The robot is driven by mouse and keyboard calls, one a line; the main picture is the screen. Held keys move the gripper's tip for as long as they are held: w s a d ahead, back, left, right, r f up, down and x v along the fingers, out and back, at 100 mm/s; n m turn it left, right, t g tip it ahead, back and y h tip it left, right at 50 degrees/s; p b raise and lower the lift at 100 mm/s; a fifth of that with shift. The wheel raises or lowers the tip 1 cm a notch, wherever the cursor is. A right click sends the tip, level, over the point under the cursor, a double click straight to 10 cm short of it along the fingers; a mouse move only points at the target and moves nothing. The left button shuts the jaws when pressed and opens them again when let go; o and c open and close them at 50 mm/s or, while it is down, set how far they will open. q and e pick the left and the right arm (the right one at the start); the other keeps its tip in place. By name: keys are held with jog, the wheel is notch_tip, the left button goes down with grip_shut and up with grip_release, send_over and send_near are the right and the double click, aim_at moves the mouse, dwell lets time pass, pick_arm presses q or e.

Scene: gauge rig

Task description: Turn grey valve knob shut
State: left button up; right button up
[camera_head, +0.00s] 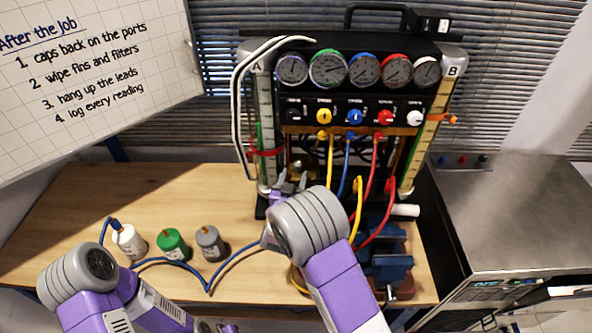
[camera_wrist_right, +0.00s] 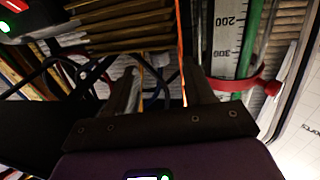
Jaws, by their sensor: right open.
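I cannot surely make out a grey valve knob. The gauge rig (camera_head: 362,50) stands at the back of the bench with a row of knobs under its gauges: yellow (camera_head: 325,116), blue (camera_head: 355,117), red (camera_head: 385,118) and white (camera_head: 415,118); the leftmost spot is dark. A grey canister (camera_head: 211,244) stands on the bench, its top too small to read. My right gripper (camera_head: 285,188) is in front of the rig's lower left, partly hidden by my arm. In the right wrist view it (camera_wrist_right: 163,88) is open, with no held object visible. My left gripper's fingers are not visible.
White (camera_head: 129,243) and green (camera_head: 173,245) canisters stand left of the grey one, with a blue hose (camera_head: 160,262) running along the bench. Yellow, blue and red hoses hang before the rig. A scaled tube (camera_wrist_right: 227,40) with a red clip (camera_wrist_right: 240,84) is close beside my right gripper.

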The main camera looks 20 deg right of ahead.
aim_at(297, 168)
jog(key=shift+x, duration=1.6)
jog(key=shift+c, duration=0.5)
jog(key=shift+a, duration=0.1)
grip_shut()
